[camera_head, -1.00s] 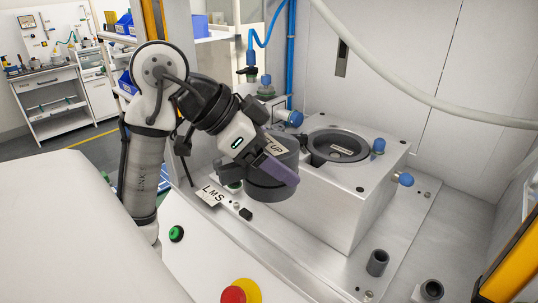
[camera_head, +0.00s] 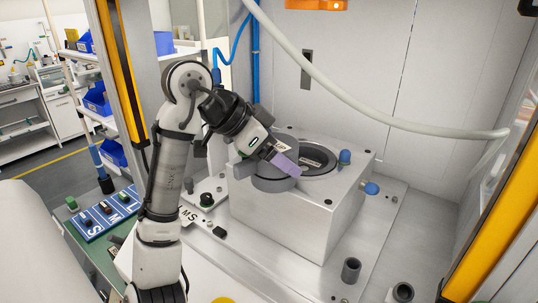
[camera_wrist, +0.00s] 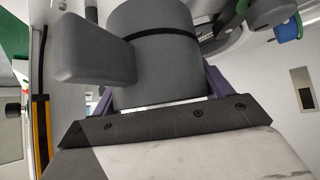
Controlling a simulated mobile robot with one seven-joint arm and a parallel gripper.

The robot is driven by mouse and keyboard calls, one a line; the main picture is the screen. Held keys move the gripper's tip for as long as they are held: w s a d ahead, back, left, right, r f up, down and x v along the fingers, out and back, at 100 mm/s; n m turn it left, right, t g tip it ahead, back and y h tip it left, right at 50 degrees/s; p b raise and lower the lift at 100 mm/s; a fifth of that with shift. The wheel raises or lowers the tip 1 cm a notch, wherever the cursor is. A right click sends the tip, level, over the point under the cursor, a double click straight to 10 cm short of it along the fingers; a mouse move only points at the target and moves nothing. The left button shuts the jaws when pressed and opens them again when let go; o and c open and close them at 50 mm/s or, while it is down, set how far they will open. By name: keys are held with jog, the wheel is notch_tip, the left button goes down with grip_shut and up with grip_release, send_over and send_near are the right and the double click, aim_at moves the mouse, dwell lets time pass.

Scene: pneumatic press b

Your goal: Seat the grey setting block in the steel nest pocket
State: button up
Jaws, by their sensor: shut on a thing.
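The grey setting block (camera_head: 270,182) is a thick dark grey cylinder with a flat tab on its side. My gripper (camera_head: 284,164) is shut on it, with a purple finger across its side. The steel nest (camera_head: 275,222) is a bright block with a round, dark-rimmed pocket (camera_head: 320,158) on top. The setting block overlaps the left part of the pocket in the head view and hides it. I cannot tell its exact height above the nest.
Blue-capped fittings (camera_head: 345,157) stand at the nest's right. A pale hose (camera_head: 360,112) hangs across behind it. Small dark cups (camera_head: 351,270) stand on the plate at front right. A yellow-orange post (camera_head: 505,215) bounds the right side. A blue lettered tray (camera_head: 100,215) lies at left.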

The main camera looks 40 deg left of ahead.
jog(key=shift+w+a+f+p, duration=0.1)
jog(key=shift+w+p, duration=0.55)
jog(key=shift+w, duration=1.4)
jog(key=shift+w+a+f+p, duration=0.15)
jog(key=shift+w+p, duration=0.5)
jog(key=shift+w, duration=1.45)
jog(key=shift+w+a+p, duration=0.1)
jog(key=shift+w+p, duration=0.55)
jog(key=shift+w, duration=1.4)
jog(key=shift+f+b, duration=0.75)
jog(key=shift+f, duration=0.6)
jog(key=shift+r, duration=0.15)
jog(key=shift+r+p, duration=1.15)
jog(key=shift+r, duration=0.1)
jog(key=shift+f+b, duration=0.75)
jog(key=shift+f, duration=0.7)
jog(key=shift+r, duration=0.2)
